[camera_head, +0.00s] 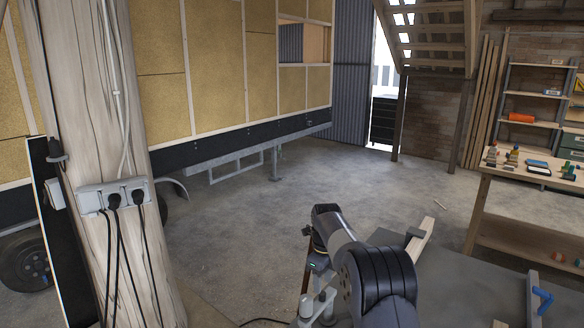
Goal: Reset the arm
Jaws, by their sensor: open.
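My arm (347,245) rises from the bottom edge right of the middle, with a black ribbed joint low down and a grey and black link leaning up and to the left. No gripper fingers can be made out; the arm's own links may hide them. Just left of the arm is a small dark unit with a green light (317,264), with grey metal parts (318,305) below it. I cannot tell what these belong to. No object is seen held.
A wooden post (92,140) with sockets and cables stands close at left. A grey surface (465,285) bears wood pieces and a blue clamp (541,296). A workbench (478,213) with small items stands at right. The concrete floor (255,225) is mostly clear before the trailer hut (160,95).

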